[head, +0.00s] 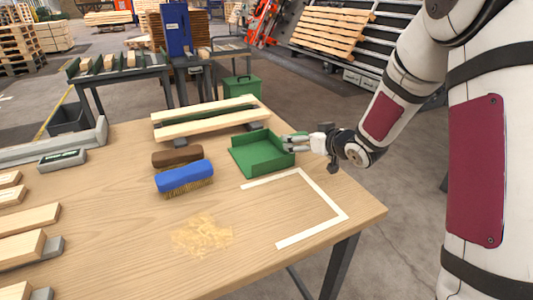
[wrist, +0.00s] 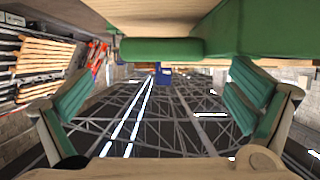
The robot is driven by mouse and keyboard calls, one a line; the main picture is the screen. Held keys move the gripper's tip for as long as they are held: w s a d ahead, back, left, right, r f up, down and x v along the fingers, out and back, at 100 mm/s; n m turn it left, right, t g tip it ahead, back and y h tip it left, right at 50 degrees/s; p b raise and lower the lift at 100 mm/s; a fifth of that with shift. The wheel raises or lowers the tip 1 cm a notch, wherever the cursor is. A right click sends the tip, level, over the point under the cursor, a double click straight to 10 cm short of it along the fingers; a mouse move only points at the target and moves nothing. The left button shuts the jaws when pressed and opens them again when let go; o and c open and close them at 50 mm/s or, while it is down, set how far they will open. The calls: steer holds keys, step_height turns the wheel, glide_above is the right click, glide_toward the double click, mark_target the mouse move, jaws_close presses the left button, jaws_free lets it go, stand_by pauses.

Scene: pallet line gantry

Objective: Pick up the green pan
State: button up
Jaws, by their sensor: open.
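The green pan (head: 258,160) lies on the wooden table, an open-fronted tray with raised walls. My gripper (head: 292,143) is at the pan's right side, near its right wall, coming in from the right. In the wrist view its two green-padded fingers (wrist: 160,98) are spread wide, with nothing held between them. Green parts of the pan (wrist: 270,28) fill the top right there, and a short green bar (wrist: 162,48) shows at top centre, ahead of the fingers. Whether a finger touches the pan cannot be told.
A white taped outline (head: 313,235) and sawdust (head: 202,235) are in front. Wood pieces line the table's left side.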

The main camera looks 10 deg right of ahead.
mark_target(294, 134)
steer(key=shift+b+x, duration=0.4)
steer(key=shift+x, duration=2.55)
steer(key=shift+a+r, duration=0.15)
steer(key=shift+c, duration=0.2)
steer(key=c, duration=1.5)
